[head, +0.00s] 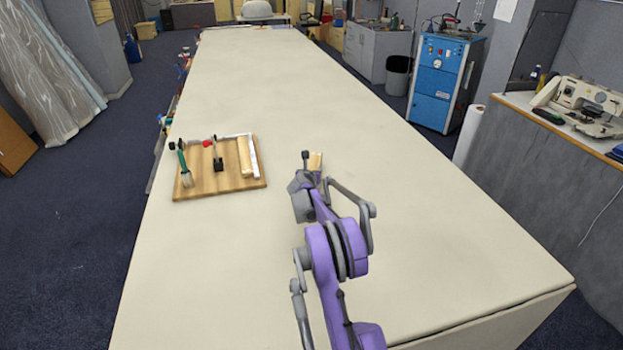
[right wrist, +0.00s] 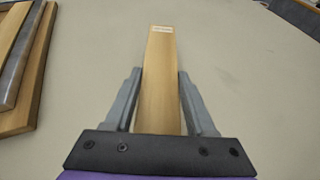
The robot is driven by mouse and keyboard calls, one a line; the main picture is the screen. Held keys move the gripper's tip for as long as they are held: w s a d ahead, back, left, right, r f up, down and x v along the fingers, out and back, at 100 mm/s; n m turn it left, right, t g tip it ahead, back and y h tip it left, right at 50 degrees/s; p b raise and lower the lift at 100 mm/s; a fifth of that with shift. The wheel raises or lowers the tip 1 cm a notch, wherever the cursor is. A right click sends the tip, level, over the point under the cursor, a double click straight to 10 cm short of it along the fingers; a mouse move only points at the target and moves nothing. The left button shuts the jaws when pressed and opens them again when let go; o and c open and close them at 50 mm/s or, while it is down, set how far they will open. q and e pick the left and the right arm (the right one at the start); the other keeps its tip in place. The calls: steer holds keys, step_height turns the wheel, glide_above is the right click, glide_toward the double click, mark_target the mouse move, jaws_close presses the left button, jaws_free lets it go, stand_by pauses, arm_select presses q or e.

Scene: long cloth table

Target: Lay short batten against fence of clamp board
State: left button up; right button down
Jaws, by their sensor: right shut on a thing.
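The clamp board (head: 215,186) is a wooden board lying on the left part of the cloth table. A pale metal fence (head: 253,155) runs along its right side, with a wooden strip (head: 244,157) just left of it. My right gripper (head: 311,172) is right of the board, shut on the short batten (head: 315,160). In the right wrist view the batten (right wrist: 160,80) runs lengthwise between the fingers (right wrist: 160,100), with a pale label at its far end. My left gripper is out of view.
The cloth table (head: 400,220) is bare around the board and to the right. An edge of the board (right wrist: 30,85) shows at the left of the right wrist view. A sewing machine (head: 585,105) stands on a separate bench at right.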

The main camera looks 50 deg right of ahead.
step_height(320, 180, down, 3)
steer(key=shift+f, duration=0.35)
steer(key=shift+f, duration=0.15)
steer(key=shift+c, duration=1.1)
jaws_free()
